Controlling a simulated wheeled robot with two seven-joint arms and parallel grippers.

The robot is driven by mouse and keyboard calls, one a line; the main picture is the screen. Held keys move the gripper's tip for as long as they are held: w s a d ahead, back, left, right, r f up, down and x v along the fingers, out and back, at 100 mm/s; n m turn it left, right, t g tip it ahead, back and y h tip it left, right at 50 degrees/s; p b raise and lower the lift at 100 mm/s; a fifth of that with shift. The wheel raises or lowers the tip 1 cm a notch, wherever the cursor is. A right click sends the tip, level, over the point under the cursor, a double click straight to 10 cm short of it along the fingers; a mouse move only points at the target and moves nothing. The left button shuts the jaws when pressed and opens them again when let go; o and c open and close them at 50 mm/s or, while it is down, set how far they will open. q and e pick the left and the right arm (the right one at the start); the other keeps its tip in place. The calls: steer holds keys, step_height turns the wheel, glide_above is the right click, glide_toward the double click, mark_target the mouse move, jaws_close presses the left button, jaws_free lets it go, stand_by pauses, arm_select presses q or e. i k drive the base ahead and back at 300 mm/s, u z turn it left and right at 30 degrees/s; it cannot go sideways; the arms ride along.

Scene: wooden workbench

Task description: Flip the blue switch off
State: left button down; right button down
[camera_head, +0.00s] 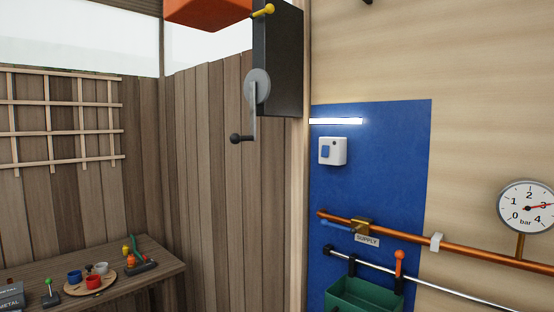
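The blue switch (325,152) is a small blue rocker on a white box (340,151). The box is mounted on a blue wall panel (390,150), right of the picture's middle. A lit white lamp strip (336,121) sits just above it. The rocker's exact tilt is too small to tell. Neither of my grippers shows in the head view, and nothing covers the switch.
Below the switch run a copper pipe (470,252) with a blue-handled valve, a metal rail (450,289) and a green bin (365,295). A pressure gauge (527,206) is at right. A crank (255,110) juts out at upper left of the panel.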

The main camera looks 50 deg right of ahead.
mark_target(324, 150)
steer(key=i, duration=2.2)
steer(key=z, duration=3.05)
